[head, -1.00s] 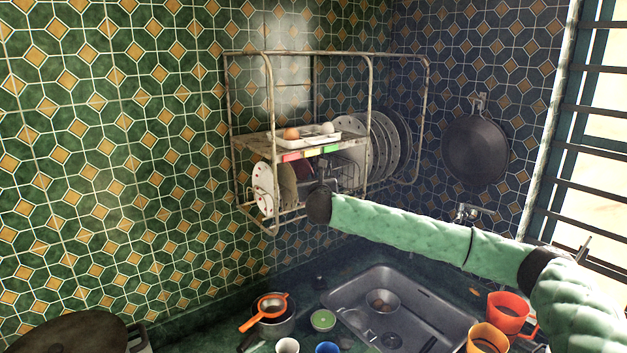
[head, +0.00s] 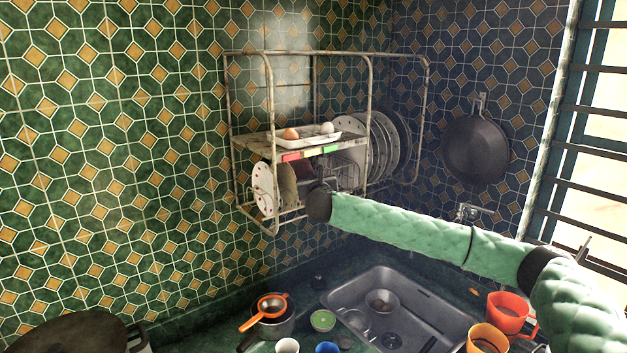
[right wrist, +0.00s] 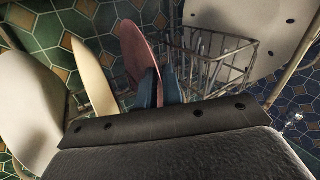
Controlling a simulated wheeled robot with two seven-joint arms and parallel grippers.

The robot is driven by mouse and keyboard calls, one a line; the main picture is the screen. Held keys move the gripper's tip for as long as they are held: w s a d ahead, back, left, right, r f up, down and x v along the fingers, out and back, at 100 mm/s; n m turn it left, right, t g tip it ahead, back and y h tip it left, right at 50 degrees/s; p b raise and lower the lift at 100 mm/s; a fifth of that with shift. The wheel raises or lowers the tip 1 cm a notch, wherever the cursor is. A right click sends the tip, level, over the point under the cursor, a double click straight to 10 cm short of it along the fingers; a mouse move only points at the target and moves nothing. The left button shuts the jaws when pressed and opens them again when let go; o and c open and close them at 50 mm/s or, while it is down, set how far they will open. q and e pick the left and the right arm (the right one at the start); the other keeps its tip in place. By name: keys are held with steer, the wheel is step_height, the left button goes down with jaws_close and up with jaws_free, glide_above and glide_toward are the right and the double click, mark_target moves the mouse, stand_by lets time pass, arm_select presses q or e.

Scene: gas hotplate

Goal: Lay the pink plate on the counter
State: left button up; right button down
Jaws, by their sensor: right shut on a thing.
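The pink plate (right wrist: 138,48) stands on edge in the wall rack, between a cream plate and a wire basket in the right wrist view. In the head view only a dark reddish sliver of the plate (head: 304,172) shows under the rack's shelf. My right gripper (head: 307,187) reaches the rack's lower level from the right. Its blue fingers (right wrist: 158,88) are shut on the plate's near edge, one on each side. The dark green counter (head: 215,312) lies below the rack. My left gripper is out of view.
Cream plate (right wrist: 92,80) and white plate (right wrist: 28,110) stand left of the pink one; the wire basket (right wrist: 205,62) is close right. Eggs sit on a tray (head: 345,137) above.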

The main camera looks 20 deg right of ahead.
steer(key=shift+r, duration=1.35)
steer(key=shift+d, duration=0.1)
steer(key=shift+s, duration=0.15)
steer(key=s+d, duration=0.2)
steer(key=s, duration=0.4)
steer(key=shift+s+d, duration=0.15)
steer(key=shift+s+f, duration=0.1)
steer(key=s+d, duration=0.4)
steer(key=s, duration=0.7)
stand_by(2.2)
stand_by(1.3)
